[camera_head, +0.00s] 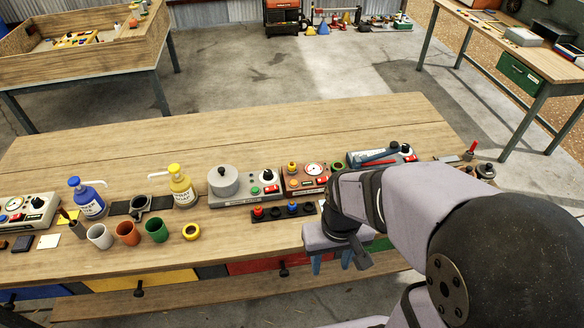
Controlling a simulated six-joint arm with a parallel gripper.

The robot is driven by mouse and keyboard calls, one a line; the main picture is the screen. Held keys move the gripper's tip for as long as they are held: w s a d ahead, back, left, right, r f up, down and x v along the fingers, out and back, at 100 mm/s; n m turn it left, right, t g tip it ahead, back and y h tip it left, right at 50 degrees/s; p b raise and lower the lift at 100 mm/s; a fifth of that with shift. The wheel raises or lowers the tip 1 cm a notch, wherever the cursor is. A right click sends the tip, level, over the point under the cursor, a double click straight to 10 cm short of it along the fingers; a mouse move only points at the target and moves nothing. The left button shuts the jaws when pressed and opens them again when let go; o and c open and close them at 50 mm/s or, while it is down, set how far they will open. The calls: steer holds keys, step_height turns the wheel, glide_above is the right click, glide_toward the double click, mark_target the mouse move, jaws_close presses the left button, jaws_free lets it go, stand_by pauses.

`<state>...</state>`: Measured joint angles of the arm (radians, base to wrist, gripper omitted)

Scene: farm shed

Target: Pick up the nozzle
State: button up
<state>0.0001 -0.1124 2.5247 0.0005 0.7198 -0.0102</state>
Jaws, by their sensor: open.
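I cannot pick out the nozzle for certain. My arm hides part of the bench at the right.
Blue (88,199) and yellow (181,187) pump bottles stand at the left, with white, orange and green cups (157,229) in front. A grey pot (223,181) and several control boxes line the middle. The rear of the bench is clear.

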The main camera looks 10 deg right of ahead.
steer(key=w+t+b, duration=0.2)
steer(key=w+b, duration=0.1)
steer(key=w, duration=1.9)
steer(key=n+t+b, duration=0.1)
steer(key=t+b, duration=0.1)
glide_toward(292, 163)
steer(key=f, duration=0.1)
steer(key=shift+y, duration=0.3)
steer(key=shift+p+x, duration=2.5)
steer(key=shift+x, duration=1.2)
steer(key=shift+w+d, duration=0.1)
steer(key=shift+d, duration=0.15)
jaws_close()
